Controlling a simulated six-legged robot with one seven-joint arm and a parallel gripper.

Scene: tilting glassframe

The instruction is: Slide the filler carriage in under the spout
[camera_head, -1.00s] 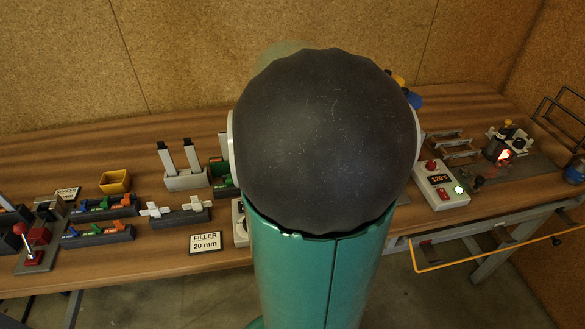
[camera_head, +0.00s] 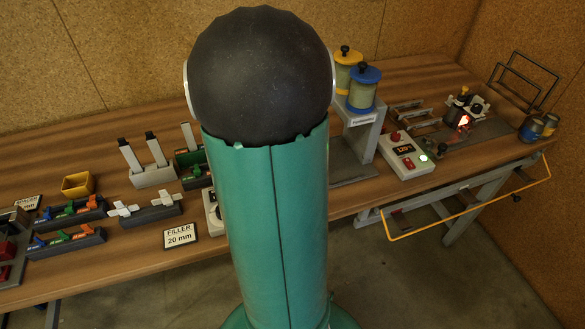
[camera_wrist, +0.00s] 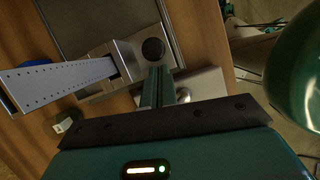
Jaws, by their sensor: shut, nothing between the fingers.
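In the wrist view my gripper (camera_wrist: 158,84) is shut and empty. Its fingers point at a grey metal block with a round black knob (camera_wrist: 153,50), which looks like part of the filler carriage. The fingertips are close to the knob; I cannot tell whether they touch it. In the head view a grey stand (camera_head: 357,135) carries a yellow canister (camera_head: 346,75) and a blue-lidded canister (camera_head: 364,92). A sign reading FILLER 20 mm (camera_head: 180,236) stands at the front edge. My arm hides my gripper, the carriage and any spout in the head view.
A control box (camera_head: 405,155) with a lit display stands right of the stand. Slotted trays (camera_head: 66,243) and a yellow bin (camera_head: 77,185) are on the left. An orange rail (camera_head: 470,210) runs along the front right. A perforated light strip (camera_wrist: 60,78) juts left in the wrist view.

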